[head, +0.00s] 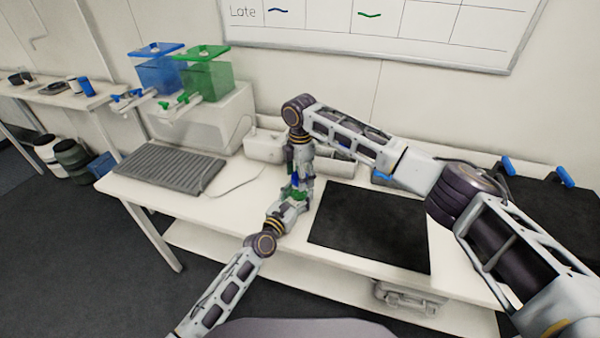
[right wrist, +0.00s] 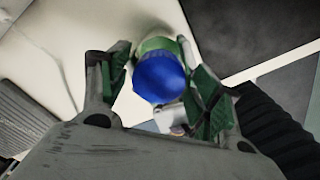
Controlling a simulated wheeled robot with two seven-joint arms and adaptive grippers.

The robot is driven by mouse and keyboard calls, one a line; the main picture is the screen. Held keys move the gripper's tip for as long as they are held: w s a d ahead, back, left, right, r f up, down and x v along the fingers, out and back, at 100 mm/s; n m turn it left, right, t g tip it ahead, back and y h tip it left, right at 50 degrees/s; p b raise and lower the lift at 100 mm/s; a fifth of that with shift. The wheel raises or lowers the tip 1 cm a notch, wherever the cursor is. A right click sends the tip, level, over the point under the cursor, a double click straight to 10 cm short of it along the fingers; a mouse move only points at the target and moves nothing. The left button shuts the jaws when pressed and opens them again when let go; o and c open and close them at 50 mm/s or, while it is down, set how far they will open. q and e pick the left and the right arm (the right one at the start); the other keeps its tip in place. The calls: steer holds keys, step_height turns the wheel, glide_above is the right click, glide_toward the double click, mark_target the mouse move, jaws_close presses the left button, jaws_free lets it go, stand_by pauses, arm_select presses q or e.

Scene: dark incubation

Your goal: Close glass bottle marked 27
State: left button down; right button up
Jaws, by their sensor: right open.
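A bottle with a blue cap (right wrist: 160,78) and a pale greenish body (right wrist: 158,44) stands between the fingers of my right gripper (right wrist: 160,92). The cap is on top of the bottle; how tightly it sits, I cannot tell. No number shows. The right gripper is open, with a green-padded finger on each side of the cap. In the head view this gripper (head: 295,167) points down over the small blue cap (head: 295,182). My left gripper (head: 292,196) is low beside the bottle; its fingers are too small and overlapped to read.
A black mat (head: 372,228) lies on the white bench right of the grippers. A grey ribbed tray (head: 168,170) is at left. Blue (head: 160,74) and green (head: 207,78) tap containers stand on a white block behind. A white box (head: 264,146) stands close behind the grippers.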

steer(key=c, duration=1.1)
steer(key=shift+o, duration=0.2)
steer(key=m, duration=0.4)
steer(key=shift+s+a+m, duration=0.1)
steer(key=shift+m, duration=0.3)
steer(key=m, duration=0.8)
steer(key=shift+m, duration=0.3)
steer(key=m, duration=0.4)
steer(key=shift+a, duration=0.1)
steer(key=o, duration=1.1)
